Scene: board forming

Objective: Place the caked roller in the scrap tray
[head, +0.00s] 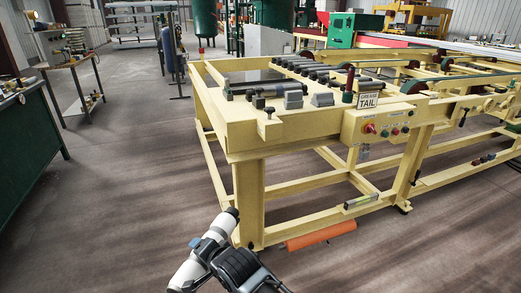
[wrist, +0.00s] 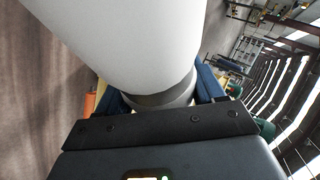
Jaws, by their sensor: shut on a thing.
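My gripper (head: 207,247) is at the bottom of the head view, in front of the yellow machine's near leg. It is shut on a white roller (head: 218,230) with a dark end, held tilted, its upper end to the right. In the wrist view the white roller (wrist: 135,35) fills the upper middle, with a dark grey band (wrist: 165,98) near the blue jaws. The jaws partly hide its middle. I take this to be the caked roller. I cannot make out a scrap tray in either view.
The yellow machine frame (head: 240,143) holds dark rollers (head: 262,88) and grey blocks (head: 293,100). An orange roller (head: 320,235) lies low beside its leg. A dark green bench (head: 25,135) stands at left, a small table (head: 75,63) behind it. The floor between is clear.

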